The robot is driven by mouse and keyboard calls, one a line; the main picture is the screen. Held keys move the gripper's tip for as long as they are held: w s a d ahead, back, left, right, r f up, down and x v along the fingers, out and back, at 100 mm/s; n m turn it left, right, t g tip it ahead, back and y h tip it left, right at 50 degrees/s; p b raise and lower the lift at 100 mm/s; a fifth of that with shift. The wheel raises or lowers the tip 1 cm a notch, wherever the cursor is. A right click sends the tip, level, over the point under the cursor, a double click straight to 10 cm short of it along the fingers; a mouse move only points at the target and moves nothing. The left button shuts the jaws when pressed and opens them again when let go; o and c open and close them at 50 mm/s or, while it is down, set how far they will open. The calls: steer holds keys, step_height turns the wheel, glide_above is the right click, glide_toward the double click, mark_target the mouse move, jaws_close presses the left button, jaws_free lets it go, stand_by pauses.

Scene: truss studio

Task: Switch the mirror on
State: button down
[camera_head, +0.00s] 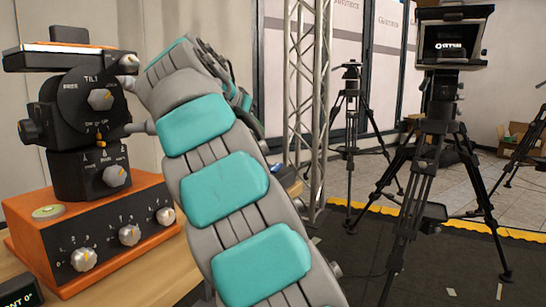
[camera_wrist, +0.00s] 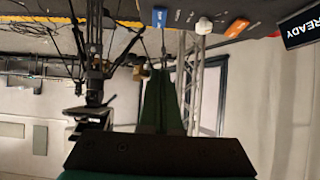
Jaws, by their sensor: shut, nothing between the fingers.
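No thing is plainly marked as the mirror. A black unit (camera_head: 75,110) with a TILT dial (camera_head: 100,98) and further knobs stands on an orange control box (camera_head: 120,240) at the left of the head view. The box has several silver knobs on its front. In the wrist view, which looks upside down, a blue switch (camera_wrist: 159,17), a white knob (camera_wrist: 203,26) and an orange switch (camera_wrist: 237,28) show at the top. My gripper (camera_wrist: 164,75) is shut and empty, its dark green fingers together below these controls. In the head view, my arm hides it.
A wooden tabletop (camera_head: 130,285) carries the orange box. A small black display (camera_head: 20,292) stands at its front left, and a READY display (camera_wrist: 300,27) shows in the wrist view. A truss (camera_head: 305,90) and tripods (camera_head: 420,190) stand beyond. Dark floor lies between.

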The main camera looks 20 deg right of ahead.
steer(key=shift+f, duration=0.1)
glide_above(274, 165)
steer(key=f, duration=0.6)
steer(key=shift+s+a+f, duration=0.15)
steer(key=shift+s+a, duration=0.2)
steer(key=shift+s, duration=0.05)
steer(key=shift+w+d+f, duration=0.1)
steer(key=shift+f, duration=0.65)
steer(key=shift+w+d+f, duration=0.1)
steer(key=shift+f, duration=0.65)
steer(key=shift+p, duration=0.3)
steer(key=shift+w+d+p, duration=0.1)
steer(key=shift+w+p, duration=0.1)
steer(key=shift+p, duration=0.15)
steer(key=shift+f+g+y, duration=0.25)
steer(key=shift+g+y, duration=0.15)
steer(key=shift+y, duration=0.1)
steer(key=shift+d, duration=0.1)
steer(key=shift+s+f, duration=0.1)
